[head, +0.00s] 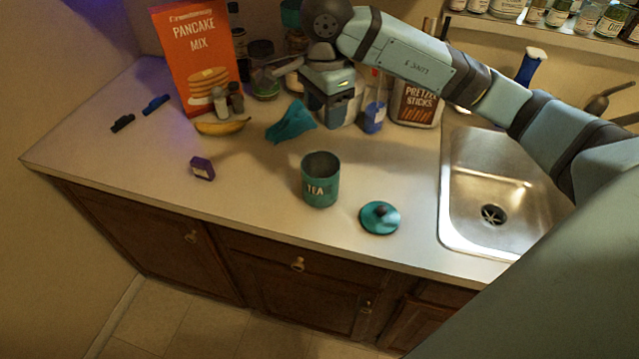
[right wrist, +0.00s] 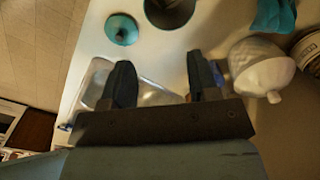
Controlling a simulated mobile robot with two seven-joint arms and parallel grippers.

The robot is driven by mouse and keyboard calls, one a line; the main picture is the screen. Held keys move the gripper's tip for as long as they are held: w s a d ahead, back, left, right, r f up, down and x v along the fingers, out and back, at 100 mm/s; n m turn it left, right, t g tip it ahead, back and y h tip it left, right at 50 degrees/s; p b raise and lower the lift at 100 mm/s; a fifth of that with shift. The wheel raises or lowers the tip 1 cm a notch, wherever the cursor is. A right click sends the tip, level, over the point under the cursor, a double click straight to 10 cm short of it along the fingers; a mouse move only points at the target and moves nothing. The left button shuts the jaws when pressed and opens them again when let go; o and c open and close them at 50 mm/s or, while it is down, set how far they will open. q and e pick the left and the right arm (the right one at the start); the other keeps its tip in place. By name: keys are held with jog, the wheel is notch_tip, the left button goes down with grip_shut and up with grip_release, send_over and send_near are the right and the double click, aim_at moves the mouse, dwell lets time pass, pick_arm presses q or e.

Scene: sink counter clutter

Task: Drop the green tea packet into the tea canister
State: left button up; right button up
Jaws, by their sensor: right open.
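The teal tea canister (head: 320,180), marked TEA, stands upright and open near the middle of the counter. Its round teal lid (head: 380,217) lies to its right. In the right wrist view, the canister (right wrist: 170,10) is cut by the top edge and the lid (right wrist: 121,29) is at upper left. I cannot make out a green tea packet. A small purple packet or box (head: 202,168) with a pale label lies left of the canister. My right gripper (right wrist: 163,78) is open with nothing visible between its fingers, behind the canister in the head view. My left gripper is out of view.
A crumpled teal cloth (head: 291,122) lies behind the canister. A pancake mix box (head: 195,60), banana (head: 222,127), jars and a pretzel container (head: 416,102) line the back. The sink (head: 500,190) is at right. The front left counter is mostly clear.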

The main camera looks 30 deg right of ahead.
jog(key=shift+r, duration=2.35)
